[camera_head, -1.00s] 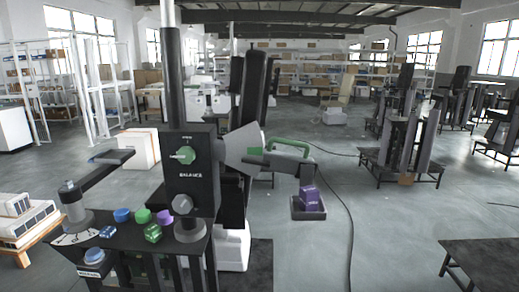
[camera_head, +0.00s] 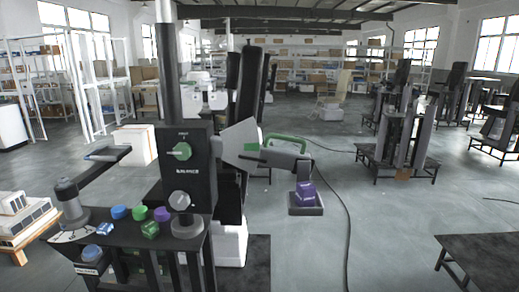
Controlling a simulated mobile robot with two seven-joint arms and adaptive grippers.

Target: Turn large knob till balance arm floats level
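The black control panel (camera_head: 201,174) stands on a dark column left of centre. It carries a green knob (camera_head: 180,151) and, under the BALANCE label, a grey knob (camera_head: 180,201); both look similar in size. The balance arm (camera_head: 275,157) reaches right from behind the panel and slopes slightly down. A green looped handle (camera_head: 287,141) is on its top. A dark tray (camera_head: 308,211) hangs at its right end, with purple blocks (camera_head: 305,193) on it. Neither of my grippers shows in the view.
A dark bench (camera_head: 125,237) in front of the panel bears blue, green and purple pieces. A grey post (camera_head: 70,203) with a dark lever arm stands at its left. A cable (camera_head: 347,215) lies on the floor at right. Similar columns (camera_head: 402,140) stand farther off.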

